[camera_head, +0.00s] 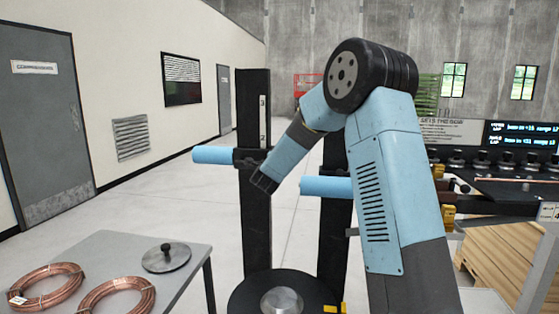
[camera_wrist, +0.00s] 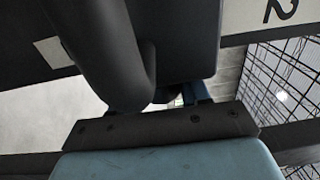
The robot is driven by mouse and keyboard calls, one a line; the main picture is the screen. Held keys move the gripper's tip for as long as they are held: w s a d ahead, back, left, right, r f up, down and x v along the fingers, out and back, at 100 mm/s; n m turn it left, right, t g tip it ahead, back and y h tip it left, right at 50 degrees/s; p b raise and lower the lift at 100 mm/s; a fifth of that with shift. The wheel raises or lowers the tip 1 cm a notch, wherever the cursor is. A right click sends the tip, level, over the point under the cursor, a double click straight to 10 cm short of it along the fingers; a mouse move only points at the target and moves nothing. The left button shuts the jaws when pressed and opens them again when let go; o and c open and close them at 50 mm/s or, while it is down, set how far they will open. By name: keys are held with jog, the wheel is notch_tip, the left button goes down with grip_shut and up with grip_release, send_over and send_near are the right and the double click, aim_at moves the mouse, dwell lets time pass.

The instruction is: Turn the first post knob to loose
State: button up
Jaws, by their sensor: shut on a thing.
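The left black post (camera_head: 255,225) stands upright with a white number strip and a light blue padded bar (camera_head: 212,155) on a dark collar (camera_head: 246,157). A second black post (camera_head: 333,238) to its right carries a similar blue bar (camera_head: 325,187). My gripper (camera_head: 264,182) is at the left post, just below and right of the collar, and is shut on the post knob. The knob is hidden in the head view. In the wrist view a dark rounded part (camera_wrist: 122,55) fills the upper left, and the knob's turn position cannot be read.
A round black base (camera_head: 248,297) with a metal hub lies below the posts. A grey table (camera_head: 185,243) at lower left holds copper coils (camera_head: 45,285) and a disc with a knob (camera_head: 166,257). A dark bench (camera_head: 505,190) stands at right. Open floor lies behind the posts.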

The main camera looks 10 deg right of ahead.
jog(key=shift+f+t+h, duration=0.35)
jog(key=shift+t+h, duration=0.15)
jog(key=shift+t, duration=0.7)
jog(key=shift+s, duration=0.1)
jog(key=o, duration=0.8)
jog(key=shift+o, duration=0.9)
jog(key=shift+r, duration=0.15)
jog(key=v, duration=1.3)
jog(key=shift+s+f, duration=0.25)
jog(key=shift+s, duration=0.05)
jog(key=shift+a+r, duration=0.1)
